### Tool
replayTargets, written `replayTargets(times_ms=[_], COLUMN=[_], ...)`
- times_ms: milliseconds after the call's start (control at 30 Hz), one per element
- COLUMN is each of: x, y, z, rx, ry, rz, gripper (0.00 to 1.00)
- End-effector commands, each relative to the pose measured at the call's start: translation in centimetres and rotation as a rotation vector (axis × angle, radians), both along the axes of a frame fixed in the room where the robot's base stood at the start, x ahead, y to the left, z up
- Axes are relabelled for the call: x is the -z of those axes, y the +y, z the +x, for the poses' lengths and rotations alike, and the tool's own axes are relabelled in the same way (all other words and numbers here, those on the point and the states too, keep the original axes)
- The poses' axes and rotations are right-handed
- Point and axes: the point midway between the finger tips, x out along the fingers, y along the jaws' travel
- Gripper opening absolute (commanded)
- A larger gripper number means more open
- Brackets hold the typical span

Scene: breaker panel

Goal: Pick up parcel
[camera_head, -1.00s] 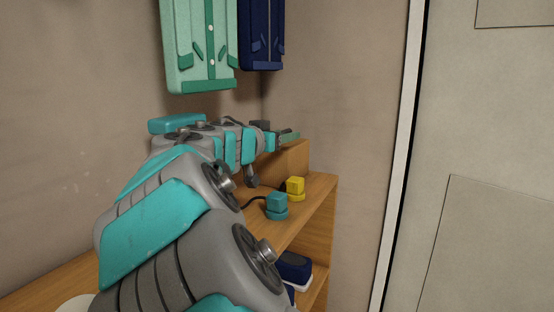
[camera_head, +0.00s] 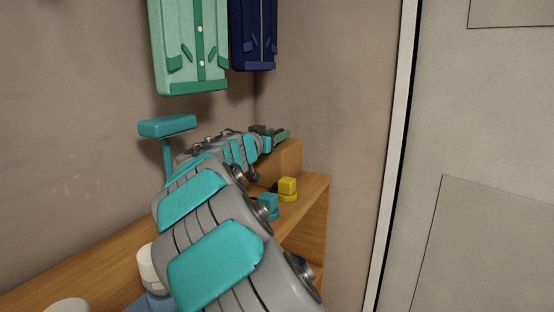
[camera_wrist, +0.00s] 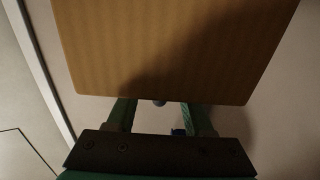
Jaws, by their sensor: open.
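The parcel appears to be a plain brown box (camera_head: 288,158) at the far end of the wooden shelf, by the wall corner. In the wrist view a large brown face (camera_wrist: 175,45), likely the same box, fills the upper middle. My gripper (camera_head: 274,133) is small in the head view and lies over the box's top. In the wrist view my gripper (camera_wrist: 160,108) shows two green fingers spread apart, with their tips meeting the lower edge of the brown face in the picture.
A yellow block (camera_head: 287,187) and a teal block (camera_head: 268,203) stand on the shelf before the box. A teal-topped post (camera_head: 167,126) and a white cylinder (camera_head: 148,268) are left of my arm. A pale door (camera_head: 490,150) is right.

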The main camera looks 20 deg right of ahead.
Motion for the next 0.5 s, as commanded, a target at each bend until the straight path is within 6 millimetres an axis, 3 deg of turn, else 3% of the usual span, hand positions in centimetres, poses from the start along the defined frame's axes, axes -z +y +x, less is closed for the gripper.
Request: replayTargets(times_ms=[333,500], x=[-0.03,-0.02], y=[-0.76,-0.73], z=[0.46,0.47], rx=[0.001,0.001], ry=[-0.001,-0.001], rz=[0.001,0.001], gripper=[0.52,0.34])
